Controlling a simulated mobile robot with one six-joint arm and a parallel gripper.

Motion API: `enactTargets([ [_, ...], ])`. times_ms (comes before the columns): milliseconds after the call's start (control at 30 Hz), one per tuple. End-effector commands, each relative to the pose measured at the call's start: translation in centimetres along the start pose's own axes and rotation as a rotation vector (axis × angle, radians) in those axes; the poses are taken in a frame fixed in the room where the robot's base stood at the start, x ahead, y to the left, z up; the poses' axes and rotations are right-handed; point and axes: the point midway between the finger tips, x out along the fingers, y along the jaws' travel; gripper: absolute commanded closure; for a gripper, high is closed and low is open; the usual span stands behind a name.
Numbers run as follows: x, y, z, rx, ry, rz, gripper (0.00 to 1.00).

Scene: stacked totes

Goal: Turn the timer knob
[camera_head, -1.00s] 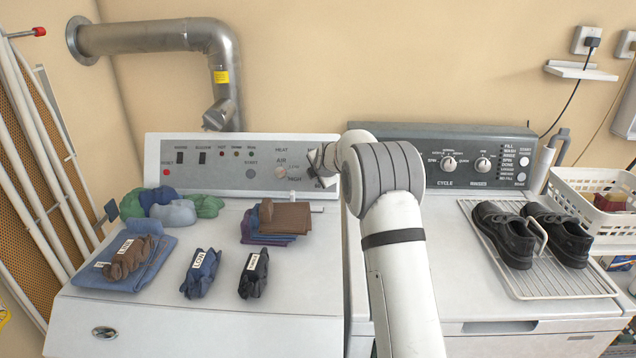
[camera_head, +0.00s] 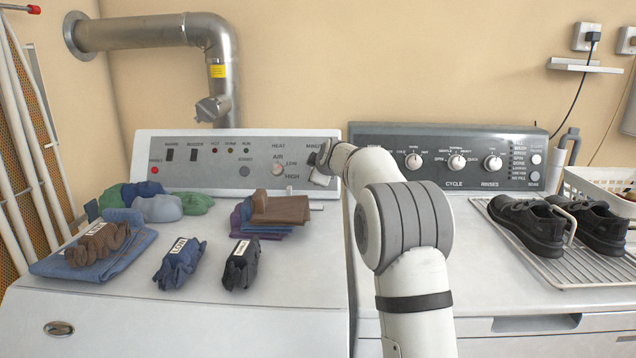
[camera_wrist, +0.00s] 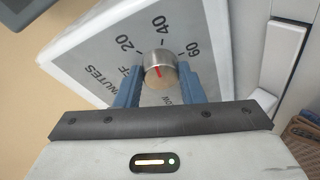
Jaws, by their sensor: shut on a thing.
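The timer knob (camera_wrist: 159,70) is a round silver knob with a red mark on its face. It sits on the grey MINUTES dial (camera_wrist: 115,55), which carries OFF, 20, 40 and 60. The red mark lies near upright in the wrist view; which end points to the scale is hard to tell. My gripper (camera_wrist: 158,84) is shut on the knob, with one blue finger on each side. In the head view my gripper (camera_head: 320,165) is at the right end of the white dryer's panel (camera_head: 215,185) and hides the knob.
Another dial (camera_head: 278,170), marked AIR and HIGH, is left of my gripper. Folded cloths (camera_head: 280,210) lie below it on the dryer top. The washer panel (camera_head: 500,180) stands close on the right, with black shoes (camera_head: 530,225) on a wire rack in front.

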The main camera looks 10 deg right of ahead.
Motion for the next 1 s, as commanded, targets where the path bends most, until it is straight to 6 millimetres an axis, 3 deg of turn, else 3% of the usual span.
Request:
enactTargets([
  [500, 0.11, -0.39, 0.1, 0.318, 0.016, 0.075, 0.88],
  [1000, 0.12, -0.43, 0.08, 0.373, 0.019, 0.088, 0.88],
])
